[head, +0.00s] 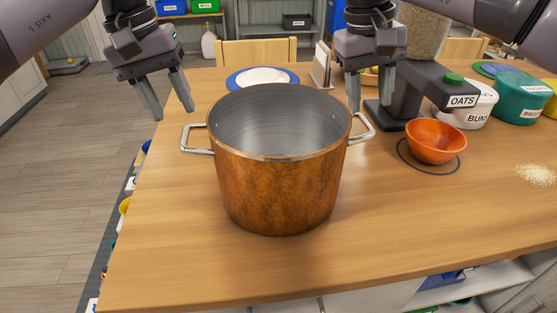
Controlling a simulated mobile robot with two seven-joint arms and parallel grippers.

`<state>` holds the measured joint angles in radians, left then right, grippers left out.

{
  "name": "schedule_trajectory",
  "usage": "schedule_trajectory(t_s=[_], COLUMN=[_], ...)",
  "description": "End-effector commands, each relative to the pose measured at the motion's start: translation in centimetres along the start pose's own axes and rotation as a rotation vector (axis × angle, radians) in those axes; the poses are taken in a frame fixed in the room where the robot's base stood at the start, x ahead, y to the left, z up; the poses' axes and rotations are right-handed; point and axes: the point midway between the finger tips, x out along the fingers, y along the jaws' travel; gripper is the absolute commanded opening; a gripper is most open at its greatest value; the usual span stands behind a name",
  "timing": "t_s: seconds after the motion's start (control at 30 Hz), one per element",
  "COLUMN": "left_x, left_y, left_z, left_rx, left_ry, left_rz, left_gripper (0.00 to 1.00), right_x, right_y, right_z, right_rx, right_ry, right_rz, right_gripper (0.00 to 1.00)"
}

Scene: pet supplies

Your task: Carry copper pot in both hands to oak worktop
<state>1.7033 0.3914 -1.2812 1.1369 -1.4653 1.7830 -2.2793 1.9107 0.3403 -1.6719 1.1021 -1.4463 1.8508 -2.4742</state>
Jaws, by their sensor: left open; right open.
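The copper pot (278,190) stands upright on the wooden worktop (170,270), near its front left part. It has a grey metal inside that looks empty, and a steel loop handle on each side. My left gripper (172,112) is open, above and to the left of the left handle (195,141), apart from it. My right gripper (368,106) is open, close above the right handle (362,129); I cannot tell whether it touches.
An orange bowl (436,140) sits right of the pot beside a dispenser with a dark stand (420,92). Labelled tubs, one white (476,104) and one teal (522,98), stand further right. Spilled grains (539,175) lie at the right. A blue-rimmed plate (262,77) is behind the pot.

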Motion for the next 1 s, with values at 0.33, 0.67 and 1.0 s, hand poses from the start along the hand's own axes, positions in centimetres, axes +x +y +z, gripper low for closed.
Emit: schedule_trajectory(t_s=[0.33,0.67,1.0], left_x=[4.3,7.1,7.1], left_y=[-0.1,0.0,0.0], left_z=[0.1,0.0,0.0], left_rx=[0.0,-0.001,-0.001], left_ry=[-0.004,-0.001,-0.001], left_rz=[-0.002,-0.001,-0.001], left_gripper=[0.47,0.47,0.24], right_x=[4.3,7.1,7.1], right_y=[0.1,0.0,0.0], right_z=[0.1,0.0,0.0], right_rx=[0.0,0.0,0.001], right_ry=[-0.004,-0.001,-0.001], right_rz=[0.001,0.001,0.001], right_gripper=[0.46,0.46,0.23])
